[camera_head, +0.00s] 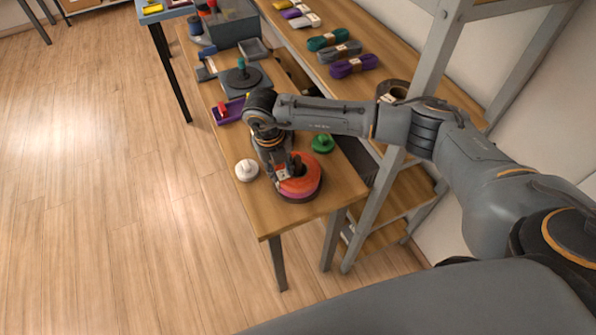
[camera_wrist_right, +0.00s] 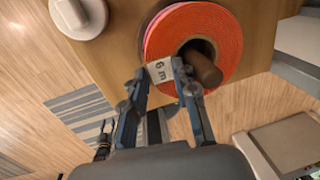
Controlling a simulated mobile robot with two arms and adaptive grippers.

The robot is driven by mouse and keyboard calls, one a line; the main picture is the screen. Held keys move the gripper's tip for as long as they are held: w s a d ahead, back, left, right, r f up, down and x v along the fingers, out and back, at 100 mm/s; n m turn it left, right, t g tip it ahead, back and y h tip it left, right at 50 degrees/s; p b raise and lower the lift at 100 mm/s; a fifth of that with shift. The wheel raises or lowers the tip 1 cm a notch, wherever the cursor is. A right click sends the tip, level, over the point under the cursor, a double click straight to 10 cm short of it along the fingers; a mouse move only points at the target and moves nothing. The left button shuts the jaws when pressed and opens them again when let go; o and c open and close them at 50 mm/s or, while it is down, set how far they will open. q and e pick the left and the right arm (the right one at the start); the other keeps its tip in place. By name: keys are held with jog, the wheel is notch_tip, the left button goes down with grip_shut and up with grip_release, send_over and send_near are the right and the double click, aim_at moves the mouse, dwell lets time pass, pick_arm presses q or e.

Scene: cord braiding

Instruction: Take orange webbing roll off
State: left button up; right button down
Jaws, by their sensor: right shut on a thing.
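The orange webbing roll (camera_head: 305,186) sits at the near end of the wooden table, on top of a pink or purple roll. In the right wrist view the orange roll (camera_wrist_right: 222,28) is around a brown upright post (camera_wrist_right: 203,66), with a white "6 m" label (camera_wrist_right: 160,70) on its near side. My right gripper (camera_head: 283,173) reaches down from above and is shut on the orange roll's near side at the label; its fingertips (camera_wrist_right: 159,67) show in the wrist view. The gripper and arm hide part of the roll in the head view.
A white round knob (camera_head: 246,170) stands left of the rolls and a green one (camera_head: 323,143) behind them. A shelf rack upright (camera_head: 388,185) stands close on the right.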

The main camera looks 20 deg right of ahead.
jog(key=shift+s+a+f, duration=0.1)
jog(key=shift+s+f, duration=0.2)
jog(key=shift+f, duration=0.15)
jog(key=shift+r, duration=0.3)
jog(key=shift+w+r+p, duration=0.3)
jog(key=shift+r+p, duration=0.25)
jog(key=shift+p, duration=0.05)
notch_tip(320, 180, up, 9)
jog(key=p, duration=0.5)
jog(key=shift+f, duration=0.15)
jog(key=shift+a, duration=0.1)
dwell(0.5)
